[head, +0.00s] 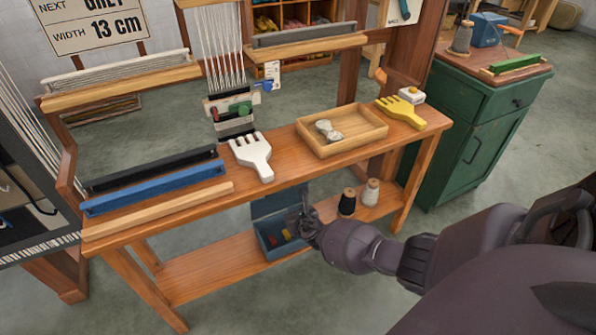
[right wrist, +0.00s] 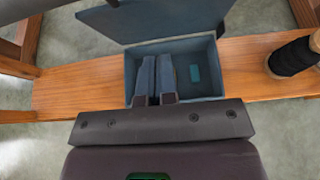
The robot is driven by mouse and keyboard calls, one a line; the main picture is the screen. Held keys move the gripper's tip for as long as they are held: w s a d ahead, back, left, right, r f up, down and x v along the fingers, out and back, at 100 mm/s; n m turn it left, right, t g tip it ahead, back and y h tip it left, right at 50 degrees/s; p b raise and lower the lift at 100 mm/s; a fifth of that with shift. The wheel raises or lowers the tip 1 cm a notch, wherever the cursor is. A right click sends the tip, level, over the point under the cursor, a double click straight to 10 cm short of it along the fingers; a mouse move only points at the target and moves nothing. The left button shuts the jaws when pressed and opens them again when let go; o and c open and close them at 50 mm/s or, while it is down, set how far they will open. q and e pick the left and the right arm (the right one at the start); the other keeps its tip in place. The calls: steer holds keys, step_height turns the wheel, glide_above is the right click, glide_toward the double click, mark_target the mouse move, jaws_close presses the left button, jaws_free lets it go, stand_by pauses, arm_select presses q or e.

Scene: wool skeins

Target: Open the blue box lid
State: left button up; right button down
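The blue box (head: 268,240) stands on the lower shelf of the wooden bench. Its lid (head: 279,203) is raised at the back; the lid also shows beyond the box in the right wrist view (right wrist: 150,20). My right gripper (head: 305,222) is at the box's front right in the head view. In the right wrist view its fingers (right wrist: 156,80) are close together over the box opening, with nothing seen between them. Whether they touch the box is unclear. My left gripper is not in view.
A black cone (head: 347,203) and a white cone (head: 370,193) of yarn stand on the shelf right of the box. The bench top (head: 290,160) above holds combs, bars and a wooden tray (head: 345,132). A green cabinet (head: 465,140) stands at right.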

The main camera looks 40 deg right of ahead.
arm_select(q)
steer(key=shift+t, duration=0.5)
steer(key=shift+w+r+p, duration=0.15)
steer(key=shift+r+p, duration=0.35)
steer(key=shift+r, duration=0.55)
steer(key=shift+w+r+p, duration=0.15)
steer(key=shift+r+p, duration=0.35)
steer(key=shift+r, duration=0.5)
arm_select(e)
steer(key=s+a, duration=0.2)
steer(key=s, duration=0.7)
steer(key=shift+a, duration=0.1)
